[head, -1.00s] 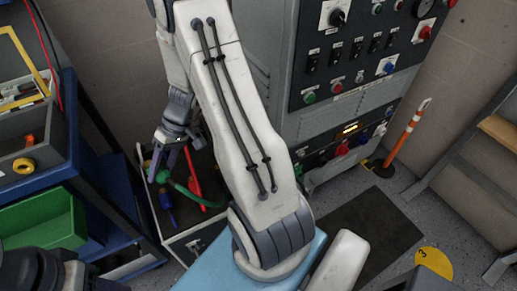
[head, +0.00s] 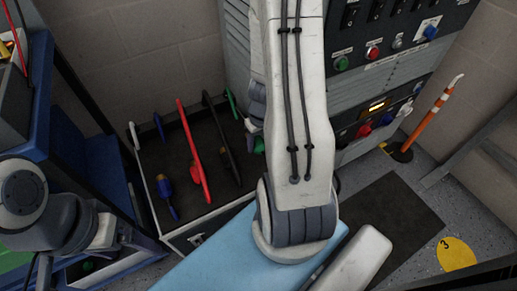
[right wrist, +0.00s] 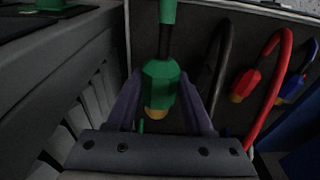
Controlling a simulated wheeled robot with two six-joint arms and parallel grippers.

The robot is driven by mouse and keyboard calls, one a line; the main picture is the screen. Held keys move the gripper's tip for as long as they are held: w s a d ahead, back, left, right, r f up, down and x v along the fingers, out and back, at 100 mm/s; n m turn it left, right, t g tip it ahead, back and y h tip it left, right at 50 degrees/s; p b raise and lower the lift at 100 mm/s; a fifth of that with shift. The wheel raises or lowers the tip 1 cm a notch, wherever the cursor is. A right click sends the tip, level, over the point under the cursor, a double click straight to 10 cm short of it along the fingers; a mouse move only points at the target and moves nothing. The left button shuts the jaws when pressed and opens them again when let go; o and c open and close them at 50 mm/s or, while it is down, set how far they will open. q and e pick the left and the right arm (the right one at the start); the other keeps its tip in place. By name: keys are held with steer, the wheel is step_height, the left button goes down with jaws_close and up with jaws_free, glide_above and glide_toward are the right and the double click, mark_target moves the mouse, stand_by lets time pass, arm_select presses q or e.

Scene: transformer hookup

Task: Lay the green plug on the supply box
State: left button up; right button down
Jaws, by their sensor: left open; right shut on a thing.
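The green plug (right wrist: 160,84) is between the purple fingers of my right gripper (right wrist: 160,103), which is shut on it. Its dark cable end is at the top of the right wrist view and its yellowish tip is towards me. In the head view my right arm hides most of this gripper; a bit of green (head: 258,145) shows beside the arm. The supply box (head: 212,226) has a dark top with a pale rim. I cannot tell whether the plug touches it. My left arm shows at the far left, but its gripper fingers do not show.
On the box are the red plug (head: 195,172), the blue plug (head: 165,187) and a black cable (head: 222,135). The grey control cabinet (head: 375,75) stands to the right. A blue cart (head: 75,130) stands close on the left. An orange post (head: 429,115) stands farther right.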

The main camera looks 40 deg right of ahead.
glide_above(252, 155)
steer(key=f, duration=0.4)
steer(key=shift+s+f, duration=0.2)
steer(key=shift+f, duration=0.15)
steer(key=f+b, duration=0.3)
steer(key=shift+w, duration=0.2)
steer(key=shift+f+b, duration=0.7)
steer(key=shift+b, duration=0.1)
steer(key=shift+c, duration=1)
jaws_free()
steer(key=r+p, duration=0.2)
steer(key=r, duration=0.1)
steer(key=s+r+p, duration=0.1)
steer(key=r+p, duration=0.2)
steer(key=r, duration=0.1)
steer(key=r+p, duration=0.3)
steer(key=shift+s+a+r, duration=0.1)
steer(key=shift+s+r, duration=0.05)
steer(key=shift+r, duration=0.1)
